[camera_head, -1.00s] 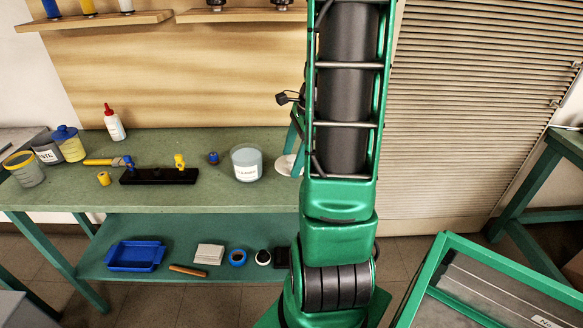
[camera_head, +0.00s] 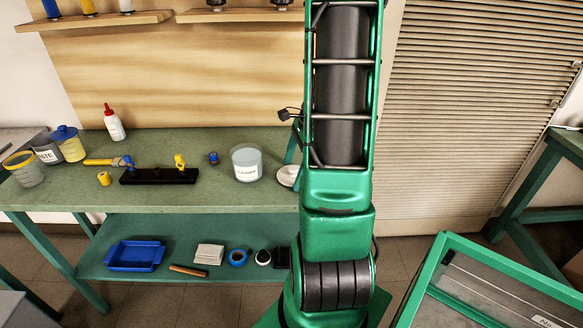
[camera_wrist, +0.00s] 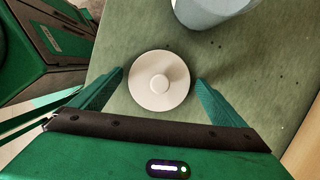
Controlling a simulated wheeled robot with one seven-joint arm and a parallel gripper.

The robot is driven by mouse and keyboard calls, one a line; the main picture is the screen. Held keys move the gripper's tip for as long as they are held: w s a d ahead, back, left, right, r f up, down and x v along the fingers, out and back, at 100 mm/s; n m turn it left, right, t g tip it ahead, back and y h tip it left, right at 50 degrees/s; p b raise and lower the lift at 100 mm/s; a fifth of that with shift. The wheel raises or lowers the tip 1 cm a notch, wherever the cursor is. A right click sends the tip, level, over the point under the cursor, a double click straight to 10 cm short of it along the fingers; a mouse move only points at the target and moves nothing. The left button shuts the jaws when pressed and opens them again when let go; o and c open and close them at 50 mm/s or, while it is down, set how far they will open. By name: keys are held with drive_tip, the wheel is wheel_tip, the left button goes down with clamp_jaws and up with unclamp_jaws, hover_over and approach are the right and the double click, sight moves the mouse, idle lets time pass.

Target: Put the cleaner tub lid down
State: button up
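The cleaner tub lid (camera_wrist: 150,96) is a round off-white disc with a small central knob. In the wrist view it lies flat, knob up, on the green bench top, between the fingertips of my gripper (camera_wrist: 159,76). My gripper is open, with a narrow gap on each side of the lid. In the head view the lid (camera_head: 287,176) shows at the bench's right end, partly hidden by my arm. The open cleaner tub (camera_head: 246,162), a translucent pot with a white label, stands just left of it; in the wrist view the tub (camera_wrist: 205,10) is at the top.
The green bench (camera_head: 225,192) has a black fixture (camera_head: 158,177) with blue and yellow parts left of the tub. Jars and a red-capped bottle (camera_head: 114,124) stand further left. A lower shelf holds a blue tray (camera_head: 135,256). A green-framed cart (camera_head: 480,290) is front right.

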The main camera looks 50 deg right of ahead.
drive_tip(key=shift+r, duration=0.15)
drive_tip(key=v, duration=1.2)
drive_tip(key=s+a+n+g+h, duration=0.1)
drive_tip(key=s+a+n, duration=0.4)
drive_tip(key=a+n, duration=0.4)
drive_tip(key=s+a+n+g+h, duration=0.1)
drive_tip(key=s+a+n, duration=0.5)
drive_tip(key=a+n, duration=0.4)
drive_tip(key=shift+s, duration=0.3)
drive_tip(key=shift+a, duration=0.1)
drive_tip(key=shift+w+f, duration=0.35)
drive_tip(key=shift+w, duration=0.25)
